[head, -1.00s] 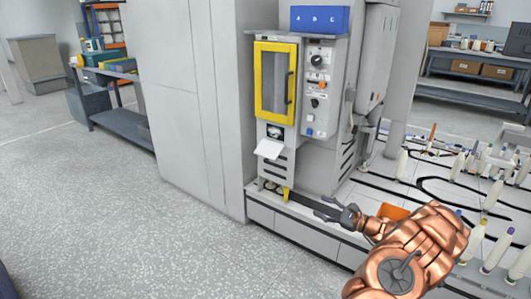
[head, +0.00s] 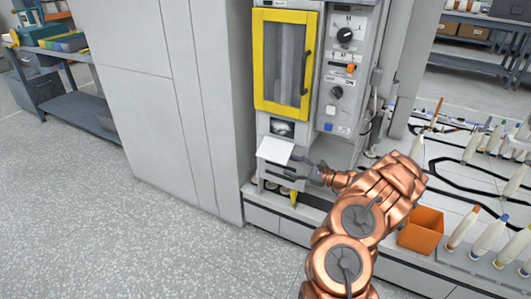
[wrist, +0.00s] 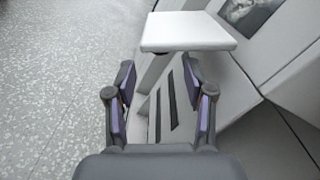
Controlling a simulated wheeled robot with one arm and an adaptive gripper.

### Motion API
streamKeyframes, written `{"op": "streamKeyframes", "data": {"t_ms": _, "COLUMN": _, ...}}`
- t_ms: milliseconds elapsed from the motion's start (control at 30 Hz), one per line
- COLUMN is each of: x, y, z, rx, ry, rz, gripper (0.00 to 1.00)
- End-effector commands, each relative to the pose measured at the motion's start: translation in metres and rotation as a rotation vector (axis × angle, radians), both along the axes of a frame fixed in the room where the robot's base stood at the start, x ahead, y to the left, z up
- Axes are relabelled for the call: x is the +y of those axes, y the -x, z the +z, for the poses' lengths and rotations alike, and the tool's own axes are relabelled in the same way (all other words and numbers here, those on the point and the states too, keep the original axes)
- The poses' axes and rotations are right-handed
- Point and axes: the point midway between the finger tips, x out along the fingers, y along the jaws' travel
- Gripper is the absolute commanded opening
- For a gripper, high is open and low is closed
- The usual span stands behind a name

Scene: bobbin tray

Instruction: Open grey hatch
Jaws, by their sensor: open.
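A light grey machine (head: 352,75) stands against the grey cabinet. Its front has a yellow-framed door (head: 261,60) with a dark pane and a dark handle (head: 307,72); the door looks shut. Below it, a pale grey flap (head: 274,150) sticks out from the front, under a small dark window. The flap is the likeliest grey hatch, but I cannot be sure. In the wrist view the flap (wrist: 188,32) lies just beyond my fingertips. My gripper (head: 284,170) is open and empty, close below the flap. Both fingers show apart in the wrist view (wrist: 158,82).
Dark slots (wrist: 166,96) mark the machine's lower front beyond my fingers. An orange bin (head: 420,230) sits on the white track platform at right, with several bobbins (head: 484,238). A tall grey cabinet (head: 150,110) stands left of the machine. The speckled floor at front left is clear.

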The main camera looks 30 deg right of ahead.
Motion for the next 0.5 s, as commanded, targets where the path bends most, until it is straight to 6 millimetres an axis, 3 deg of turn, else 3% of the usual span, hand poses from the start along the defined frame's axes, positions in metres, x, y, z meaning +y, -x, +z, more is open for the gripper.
{"op": "streamKeyframes", "data": {"t_ms": 167, "x": 0.007, "y": -0.01, "z": -0.001, "rx": -0.001, "ry": 0.0, "rz": 0.004, "gripper": 0.53}}
{"op": "streamKeyframes", "data": {"t_ms": 500, "x": 0.035, "y": -0.052, "z": -0.001, "rx": 0.0, "ry": 0.001, "rz": 0.009, "gripper": 0.53}}
